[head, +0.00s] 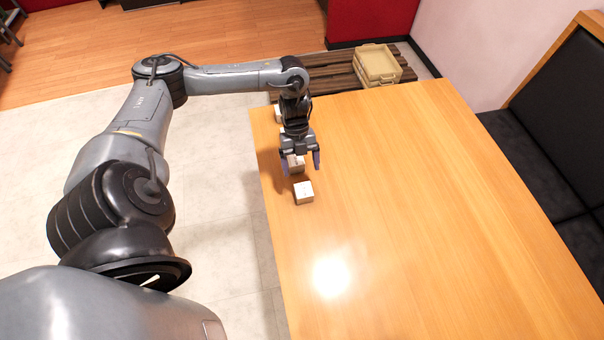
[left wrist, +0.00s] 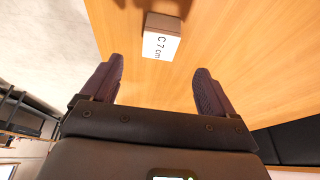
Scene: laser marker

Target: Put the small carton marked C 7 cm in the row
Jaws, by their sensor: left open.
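The small carton marked C 7 cm (left wrist: 162,38) stands on the table in the left wrist view. It is a light box with a white label, just beyond my fingertips and between their lines, and not gripped. My left gripper (head: 301,167) is open, fingers pointing down, near the table's left edge; both fingers (left wrist: 156,85) show apart in the left wrist view.
Another small white carton (head: 303,192) stands just nearer on the table. A further one (head: 279,115) is partly hidden behind my left arm. The wooden table (head: 430,200) is clear to the right. Beige crates (head: 378,63) sit on slatted wood beyond its far edge. A black bench (head: 535,150) lies right.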

